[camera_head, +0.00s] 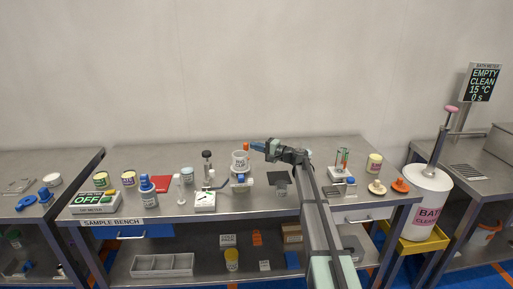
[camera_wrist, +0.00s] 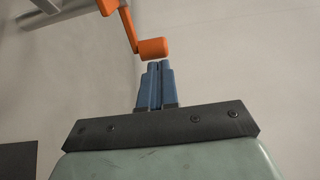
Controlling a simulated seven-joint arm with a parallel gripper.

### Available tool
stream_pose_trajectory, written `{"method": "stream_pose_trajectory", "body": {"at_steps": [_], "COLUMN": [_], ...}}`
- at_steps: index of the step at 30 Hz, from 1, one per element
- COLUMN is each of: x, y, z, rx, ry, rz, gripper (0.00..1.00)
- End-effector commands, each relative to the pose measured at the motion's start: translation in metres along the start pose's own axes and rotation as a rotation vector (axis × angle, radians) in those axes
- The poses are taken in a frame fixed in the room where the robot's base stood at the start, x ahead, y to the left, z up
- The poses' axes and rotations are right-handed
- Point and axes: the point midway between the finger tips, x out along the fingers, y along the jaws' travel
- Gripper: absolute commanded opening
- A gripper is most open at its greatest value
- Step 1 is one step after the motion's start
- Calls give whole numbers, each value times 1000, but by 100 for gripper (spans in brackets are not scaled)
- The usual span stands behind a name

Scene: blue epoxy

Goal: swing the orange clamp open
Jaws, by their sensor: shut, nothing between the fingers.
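The orange clamp (camera_wrist: 152,47) is in the upper middle of the wrist view. It shows a thick rounded end and a thin arm running up to an orange block beside a grey metal bar (camera_wrist: 55,14). My gripper's blue fingers (camera_wrist: 154,66) are shut together, empty, with their tips just below the rounded end; I cannot tell if they touch it. In the head view my gripper (camera_head: 254,146) points left. The rest of the clamp is hidden or too small to make out.
Orange (camera_head: 400,185) and cream (camera_head: 377,187) pieces stand right of my arm. Space above the bench is mostly clear.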

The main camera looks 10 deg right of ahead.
Motion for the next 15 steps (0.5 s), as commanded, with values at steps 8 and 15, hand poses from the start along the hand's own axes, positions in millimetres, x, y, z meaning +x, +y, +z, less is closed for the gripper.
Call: {"method": "stream_pose_trajectory", "body": {"at_steps": [8, 15], "x": [-15, -58], "y": [0, 0], "z": [0, 1], "rx": [0, 0], "ry": [1, 3], "rz": [0, 0], "gripper": [0, 0]}}
